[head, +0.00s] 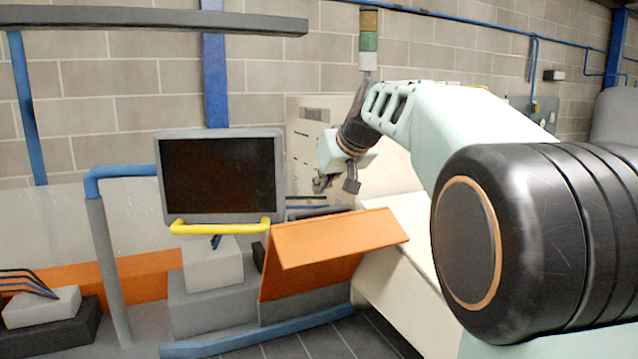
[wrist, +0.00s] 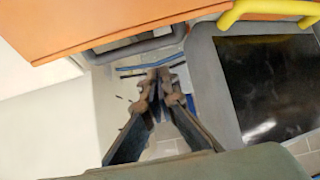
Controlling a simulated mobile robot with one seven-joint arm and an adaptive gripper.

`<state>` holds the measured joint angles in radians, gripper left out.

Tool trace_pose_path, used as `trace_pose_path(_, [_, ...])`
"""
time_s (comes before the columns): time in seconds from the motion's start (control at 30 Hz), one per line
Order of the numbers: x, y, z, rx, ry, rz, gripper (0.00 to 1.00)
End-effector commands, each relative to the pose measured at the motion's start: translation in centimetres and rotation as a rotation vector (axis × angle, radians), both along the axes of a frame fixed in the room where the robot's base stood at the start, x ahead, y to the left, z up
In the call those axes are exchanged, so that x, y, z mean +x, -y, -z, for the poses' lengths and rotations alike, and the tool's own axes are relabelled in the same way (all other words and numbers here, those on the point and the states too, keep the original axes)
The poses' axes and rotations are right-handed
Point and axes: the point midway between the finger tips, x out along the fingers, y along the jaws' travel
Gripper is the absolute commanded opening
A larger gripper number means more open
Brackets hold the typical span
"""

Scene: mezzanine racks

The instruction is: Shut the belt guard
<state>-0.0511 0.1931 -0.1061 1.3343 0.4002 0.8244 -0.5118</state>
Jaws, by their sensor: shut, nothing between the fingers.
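A grey-framed panel with a dark window (head: 220,175), which looks like the belt guard, stands raised and nearly upright left of centre in the head view. A yellow handle (head: 219,227) runs along its lower edge. In the wrist view the dark window (wrist: 268,85) fills the right side, with the yellow handle (wrist: 272,9) at the top right. My gripper (head: 337,184) is to the right of the panel, apart from it and from the handle. Its fingers are together and empty, pointing up the middle of the wrist view (wrist: 160,82).
An orange sloping panel (head: 340,240) sits below my gripper, and its edge shows in the wrist view (wrist: 100,20). A blue-topped post (head: 105,225) stands left of the guard. A signal tower (head: 368,40) and a cream cabinet (head: 308,125) are behind. A grey beam (head: 150,20) crosses the upper left.

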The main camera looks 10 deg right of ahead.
Motion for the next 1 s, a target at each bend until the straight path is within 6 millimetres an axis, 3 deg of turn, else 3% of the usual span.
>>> trace_pose_path(0.3, [4.8,-1.5,4.4,0.0,-0.002,0.002,0.0])
trace_pose_path(0.6, [2.0,-0.7,5.8,0.002,0.0,0.002,0.0])
trace_pose_path(1.0, [1.4,-0.5,6.2,0.001,0.001,0.002,0.0])
